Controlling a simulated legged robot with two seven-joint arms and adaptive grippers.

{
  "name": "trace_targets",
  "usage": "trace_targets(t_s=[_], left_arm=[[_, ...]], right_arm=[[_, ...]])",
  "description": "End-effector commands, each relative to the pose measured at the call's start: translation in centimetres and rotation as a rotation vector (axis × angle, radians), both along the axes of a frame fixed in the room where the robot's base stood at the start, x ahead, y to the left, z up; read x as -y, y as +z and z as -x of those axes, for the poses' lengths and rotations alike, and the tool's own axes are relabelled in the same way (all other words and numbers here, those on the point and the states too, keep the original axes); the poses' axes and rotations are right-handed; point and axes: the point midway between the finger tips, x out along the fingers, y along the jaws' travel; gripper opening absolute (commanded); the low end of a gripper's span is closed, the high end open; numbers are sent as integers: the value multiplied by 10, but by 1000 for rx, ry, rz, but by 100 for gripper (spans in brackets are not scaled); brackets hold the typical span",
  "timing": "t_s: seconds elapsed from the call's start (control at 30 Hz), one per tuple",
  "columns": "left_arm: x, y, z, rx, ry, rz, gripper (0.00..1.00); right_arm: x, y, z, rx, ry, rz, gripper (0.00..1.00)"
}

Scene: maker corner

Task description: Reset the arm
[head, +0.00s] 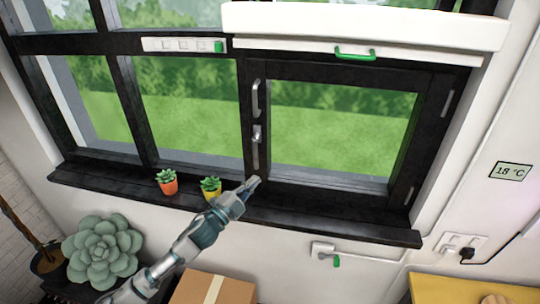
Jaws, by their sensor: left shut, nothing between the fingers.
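My left gripper (251,184) is at the end of my left arm, which comes in from the lower left. It is shut and empty, in front of the dark window sill (330,220). In the picture it lies just below the window handle (257,133) and right beside the small succulent in a yellow pot (211,189). I cannot tell whether it touches the sill. My right gripper does not show.
A succulent in an orange pot (167,182) stands on the sill. A white blind box with a green handle (355,54) hangs above.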

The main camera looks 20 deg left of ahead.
Motion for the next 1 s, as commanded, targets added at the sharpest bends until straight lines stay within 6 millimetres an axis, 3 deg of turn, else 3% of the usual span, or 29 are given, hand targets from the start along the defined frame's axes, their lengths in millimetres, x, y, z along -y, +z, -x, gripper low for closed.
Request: trace_targets(t_s=[0.17, 0.27, 0.37, 0.5, 0.63, 0.8, 1.0], left_arm=[[-5, -20, 2, -44, 11, 31, 0], [2, -65, 11, -165, 46, 105, 0], [16, -134, 36, -364, 116, 214, 0], [34, -230, 101, -689, 262, 370, 0], [43, -297, 174, -962, 413, 485, 0], [47, -343, 252, -1211, 568, 575, 0], [43, -372, 328, -1426, 714, 646, 0]], right_arm=[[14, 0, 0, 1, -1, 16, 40], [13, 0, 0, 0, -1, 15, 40], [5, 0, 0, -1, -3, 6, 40], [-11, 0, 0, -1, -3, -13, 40], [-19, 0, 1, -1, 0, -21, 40], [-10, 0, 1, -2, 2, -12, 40], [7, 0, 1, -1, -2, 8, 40]])
